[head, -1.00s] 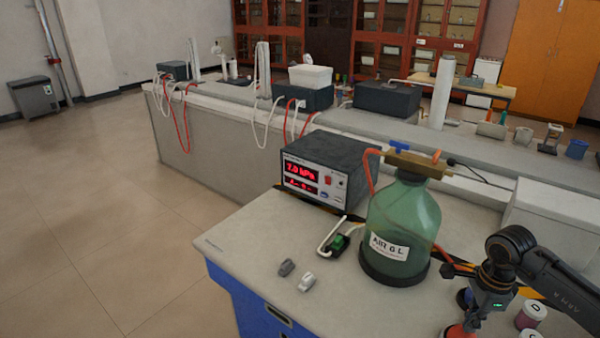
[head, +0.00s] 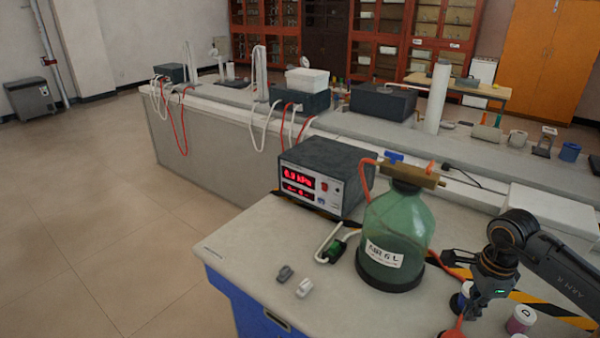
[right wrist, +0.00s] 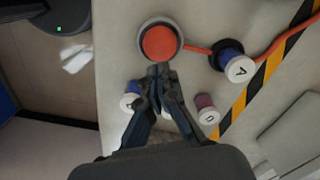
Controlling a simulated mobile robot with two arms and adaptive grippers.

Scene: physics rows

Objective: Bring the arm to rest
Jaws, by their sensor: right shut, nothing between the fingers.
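My right arm (head: 555,262) comes in from the right edge of the head view. Its gripper (head: 468,314) points down over the near right of the bench (head: 235,245). In the right wrist view the right gripper (right wrist: 158,72) is shut and empty, with its tips just below a round orange-red button (right wrist: 159,43) in the picture. I cannot tell if they touch it. The button shows partly at the bottom of the head view (head: 452,333). My left gripper is not in view.
A green bottle (head: 398,238) stands left of the arm, before a meter box (head: 325,172) with a red display. Lidded jars stand close to the gripper: one marked A (right wrist: 238,67), one marked D (right wrist: 207,113), and a blue one (right wrist: 131,98). An orange hose (right wrist: 197,49) runs nearby.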

